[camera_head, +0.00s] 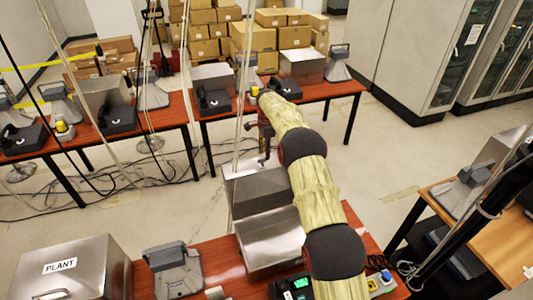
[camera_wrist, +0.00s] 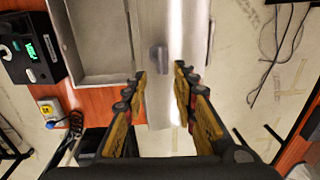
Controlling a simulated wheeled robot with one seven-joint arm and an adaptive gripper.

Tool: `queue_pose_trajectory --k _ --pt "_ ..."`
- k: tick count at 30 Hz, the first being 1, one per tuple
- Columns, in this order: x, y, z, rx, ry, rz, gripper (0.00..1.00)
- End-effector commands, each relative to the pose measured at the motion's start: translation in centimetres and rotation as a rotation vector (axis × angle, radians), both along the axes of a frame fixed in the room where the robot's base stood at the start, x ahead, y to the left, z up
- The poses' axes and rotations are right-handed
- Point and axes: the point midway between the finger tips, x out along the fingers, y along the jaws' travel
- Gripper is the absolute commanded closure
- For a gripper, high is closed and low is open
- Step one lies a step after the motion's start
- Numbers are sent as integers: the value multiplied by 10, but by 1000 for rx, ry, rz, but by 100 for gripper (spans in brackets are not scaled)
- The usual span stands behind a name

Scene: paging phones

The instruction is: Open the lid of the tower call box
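A metal call box (camera_head: 272,243) on the near red table stands with its lid (camera_head: 258,190) raised on the far side. No label shows on it, so I cannot tell its name. In the wrist view the box's open, empty-looking interior (camera_wrist: 98,38) is at upper left. The lid (camera_wrist: 155,105) stretches down the middle, with a small grey handle-like piece (camera_wrist: 158,59) on it. My gripper (camera_head: 264,158) is just beyond the lid in the head view. In the wrist view my gripper (camera_wrist: 160,77) has its fingers spread apart, with the lid behind the gap; contact is unclear.
A closed box labelled PLANT (camera_head: 70,268) and a grey phone stand (camera_head: 173,268) are to the left. A black phone with a green display (camera_wrist: 35,50) sits beside the open box. Far tables hold more boxes and phones. Cables lie on the floor (camera_head: 130,185).

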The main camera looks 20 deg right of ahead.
Motion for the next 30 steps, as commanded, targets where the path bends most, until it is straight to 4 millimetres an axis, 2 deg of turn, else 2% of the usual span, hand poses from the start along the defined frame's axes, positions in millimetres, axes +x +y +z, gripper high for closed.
queue_pose_trajectory --k 17,20,30 --pt "1 0 5 0 -2 0 72" --pt "1 0 18 -1 -4 0 72" --pt "-3 0 84 0 -3 0 72"
